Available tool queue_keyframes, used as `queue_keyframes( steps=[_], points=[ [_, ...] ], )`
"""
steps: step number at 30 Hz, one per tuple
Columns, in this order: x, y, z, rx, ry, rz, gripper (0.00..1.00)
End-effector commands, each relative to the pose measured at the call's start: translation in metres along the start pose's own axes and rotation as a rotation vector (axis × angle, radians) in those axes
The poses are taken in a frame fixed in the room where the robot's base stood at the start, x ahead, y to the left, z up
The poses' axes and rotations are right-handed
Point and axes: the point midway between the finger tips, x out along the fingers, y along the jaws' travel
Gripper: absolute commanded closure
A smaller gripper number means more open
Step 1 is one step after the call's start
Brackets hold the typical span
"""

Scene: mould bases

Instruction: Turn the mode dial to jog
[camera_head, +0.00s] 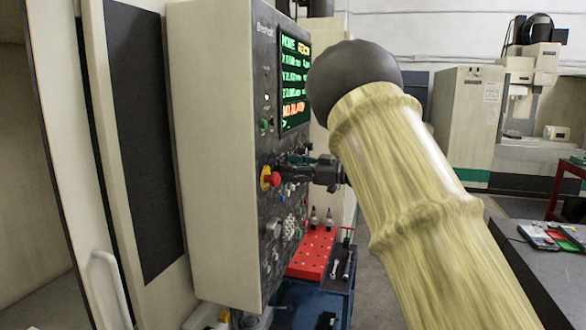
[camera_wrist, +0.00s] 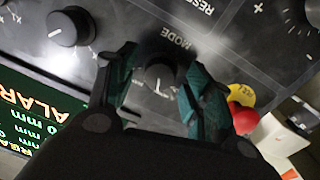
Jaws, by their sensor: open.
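The mode dial (camera_wrist: 160,76) is a dark round knob with a white pointer line, under the printed word MODE in the wrist view. My gripper (camera_wrist: 160,92) is open, with one green-and-black finger on each side of the dial. I cannot tell whether the fingers touch it. In the head view my gripper (camera_head: 300,172) reaches the panel face of the control cabinet (camera_head: 222,150) from the right, and the dial is hidden there. The position labels around the dial, including jog, cannot be read.
A red emergency button (camera_wrist: 243,118) on a yellow base sits close beside the right finger. Another black knob (camera_wrist: 70,27) is at upper left. The lit screen (camera_head: 296,80) shows an alarm. A red tool rack (camera_head: 312,254) stands below the panel.

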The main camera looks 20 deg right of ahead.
Motion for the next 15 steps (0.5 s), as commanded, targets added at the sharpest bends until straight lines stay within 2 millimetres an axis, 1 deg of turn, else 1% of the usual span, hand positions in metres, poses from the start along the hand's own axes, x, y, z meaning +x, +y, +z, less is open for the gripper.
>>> queue_keyframes(
  steps=[1,5,6,9,15],
  points=[
    [-0.0002,0.0001,0.0001,0.000,0.000,0.000,0.48],
    [-0.0005,0.0002,0.0001,0.000,0.000,0.000,0.72],
    [-0.0006,0.0002,0.0000,0.000,0.000,0.000,0.79],
    [-0.0007,0.0003,0.0000,0.000,0.000,0.000,0.95],
    [-0.0008,0.0002,0.0006,-0.006,0.000,0.001,0.95]
  ],
)
